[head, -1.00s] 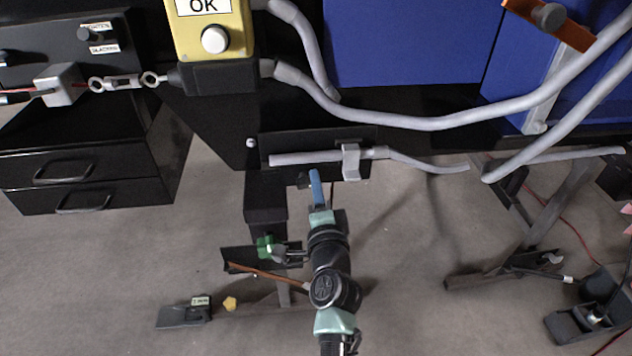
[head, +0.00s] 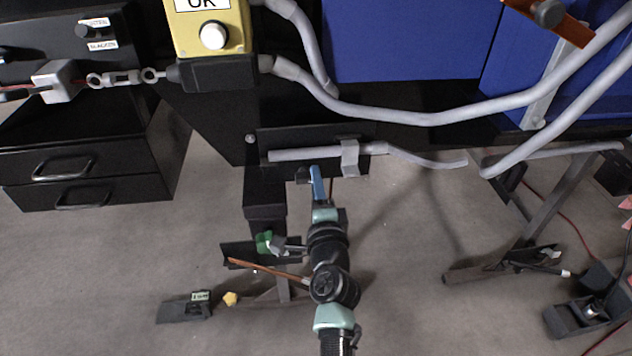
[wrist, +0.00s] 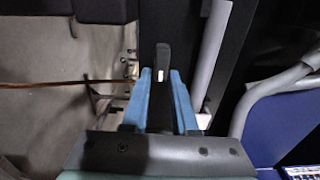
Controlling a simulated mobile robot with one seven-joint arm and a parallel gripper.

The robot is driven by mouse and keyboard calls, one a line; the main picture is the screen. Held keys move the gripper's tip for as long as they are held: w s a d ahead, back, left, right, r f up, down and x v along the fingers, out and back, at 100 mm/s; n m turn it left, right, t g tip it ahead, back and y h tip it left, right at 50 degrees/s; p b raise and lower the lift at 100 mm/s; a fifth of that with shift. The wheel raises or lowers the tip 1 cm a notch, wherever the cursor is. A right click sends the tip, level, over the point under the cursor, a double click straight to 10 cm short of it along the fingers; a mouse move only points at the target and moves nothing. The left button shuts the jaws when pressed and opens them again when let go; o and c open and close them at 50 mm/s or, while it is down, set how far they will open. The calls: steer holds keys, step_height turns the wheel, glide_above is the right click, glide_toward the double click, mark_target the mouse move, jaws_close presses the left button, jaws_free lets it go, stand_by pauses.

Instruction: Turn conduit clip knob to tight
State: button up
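The conduit clip (head: 349,158) is a grey bracket around a grey conduit (head: 305,155) on a dark plate (head: 285,137) under the conveyor. A black knob with a white mark (wrist: 161,62) shows in the wrist view, its long handle lined up between my fingers. My gripper (head: 317,172) reaches up to the plate's lower edge in the head view, and its blue fingers hide part of that area. In the wrist view my gripper (wrist: 160,75) is open, one finger on each side of the knob, with gaps showing. I cannot tell how deep the knob sits between them.
A yellow box with a white button (head: 213,36) is above left. Thick grey conduits (head: 430,118) cross above right. A green knob (head: 264,241) and a brown rod (head: 265,269) lie low, left of my arm. Open floor (head: 420,220) is to the right.

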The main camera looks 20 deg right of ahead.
steer(key=shift+o, duration=1.4)
steer(key=p+v, duration=0.4)
steer(key=v, duration=0.9)
steer(key=shift+r, duration=0.1)
